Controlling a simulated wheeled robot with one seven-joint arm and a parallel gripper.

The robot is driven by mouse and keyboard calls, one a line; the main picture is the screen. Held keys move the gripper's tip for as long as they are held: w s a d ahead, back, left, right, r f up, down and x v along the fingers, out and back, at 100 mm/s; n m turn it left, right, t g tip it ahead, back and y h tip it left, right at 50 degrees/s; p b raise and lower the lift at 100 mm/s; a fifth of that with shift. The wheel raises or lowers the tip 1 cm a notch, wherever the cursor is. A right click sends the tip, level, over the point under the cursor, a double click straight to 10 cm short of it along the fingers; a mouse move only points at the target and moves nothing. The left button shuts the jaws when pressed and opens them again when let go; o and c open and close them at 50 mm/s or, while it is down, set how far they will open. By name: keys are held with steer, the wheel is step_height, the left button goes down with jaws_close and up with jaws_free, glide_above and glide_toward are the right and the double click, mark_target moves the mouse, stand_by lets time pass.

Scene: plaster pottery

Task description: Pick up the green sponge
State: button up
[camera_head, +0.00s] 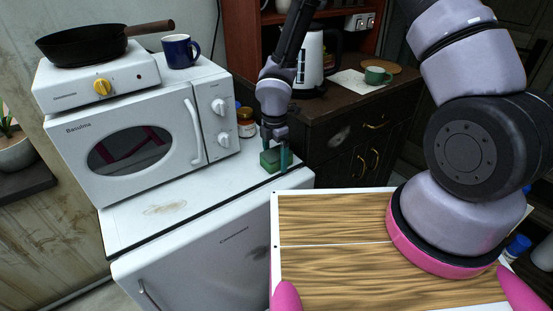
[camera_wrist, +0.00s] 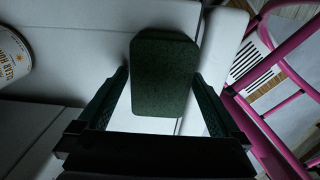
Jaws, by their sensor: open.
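The green sponge (camera_head: 271,160) rests on the white top of the small fridge (camera_head: 170,205), near its right end, in the head view. In the wrist view the sponge (camera_wrist: 164,75) is a dark green rounded block. My gripper (camera_head: 276,156) points down over it with a finger on either side. In the wrist view my open gripper (camera_wrist: 160,105) has its fingers left and right of the sponge's near end, with a gap visible on both sides. The sponge's underside is hidden.
A white microwave (camera_head: 150,125) stands left of the sponge, with a jar (camera_head: 246,124) behind. A blue mug (camera_head: 181,51) and a black pan (camera_head: 85,45) are above. A dark cabinet (camera_head: 335,130) with a kettle (camera_head: 310,60) and green cup (camera_head: 377,75) stands behind right.

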mark_target(275, 154)
steer(key=c, duration=1.3)
step_height(275, 154, up, 10)
steer(key=shift+r, duration=0.1)
steer(key=o, duration=0.5)
steer(key=shift+c, duration=1.4)
steer(key=shift+s, duration=0.1)
